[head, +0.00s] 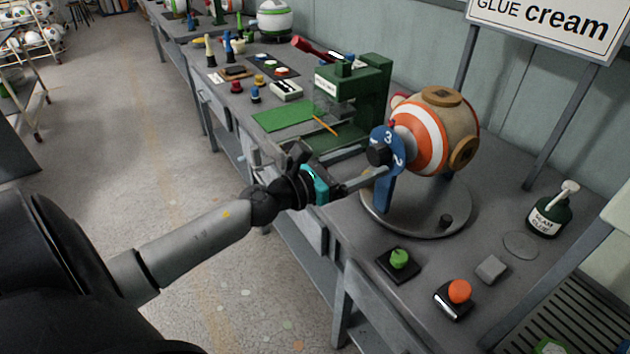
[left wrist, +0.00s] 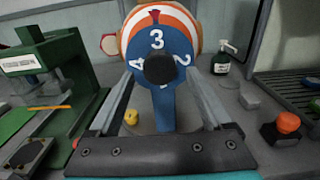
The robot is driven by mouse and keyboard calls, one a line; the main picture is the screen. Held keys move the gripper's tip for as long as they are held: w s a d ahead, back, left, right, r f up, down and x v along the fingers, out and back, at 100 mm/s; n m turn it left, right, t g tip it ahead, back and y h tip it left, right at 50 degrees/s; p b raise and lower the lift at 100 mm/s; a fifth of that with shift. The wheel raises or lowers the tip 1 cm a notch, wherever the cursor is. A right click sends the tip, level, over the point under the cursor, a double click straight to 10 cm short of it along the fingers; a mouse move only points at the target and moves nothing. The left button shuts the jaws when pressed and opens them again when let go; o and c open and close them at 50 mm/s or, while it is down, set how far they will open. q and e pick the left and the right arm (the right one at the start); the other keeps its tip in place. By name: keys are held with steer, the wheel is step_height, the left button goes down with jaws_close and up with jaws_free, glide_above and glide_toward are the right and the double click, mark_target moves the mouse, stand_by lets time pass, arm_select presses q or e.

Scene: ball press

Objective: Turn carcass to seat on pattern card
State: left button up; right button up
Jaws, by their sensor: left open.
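The carcass (head: 432,135) is a ball with orange and white bands, tan parts and round brown caps. It is mounted behind a blue dial (head: 384,140) on a blue post above a round grey base (head: 420,222). In the left wrist view the dial (left wrist: 145,72) shows 3 at the top, below a red pointer (left wrist: 153,16), with 4 at left and 2 at right. A black knob (left wrist: 160,68) is at its centre. My left gripper (head: 376,162) is open, its fingers on either side of the knob; contact cannot be told. I cannot identify the pattern card.
A green press (head: 370,90) stands left of the carcass, beside a green sheet (head: 283,116) and pencil (head: 325,124). In front are a green button (head: 399,258), an orange button (head: 459,291) and a grey block (head: 491,268). A glue bottle (head: 550,213) stands at right.

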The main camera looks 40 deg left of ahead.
arm_select(q)
steer(key=b+v, duration=0.2)
steer(key=v, duration=1.1)
arm_select(e)
steer(key=shift+w+d+f+t, duration=0.15)
steer(key=shift+w+d+f, duration=0.25)
steer(key=shift+w+f, duration=0.15)
steer(key=shift+w+d+f+t, duration=0.15)
steer(key=shift+w+d+f, duration=0.3)
steer(key=shift+w, duration=0.2)
steer(key=shift+s+a, duration=0.2)
steer(key=shift+s, duration=0.1)
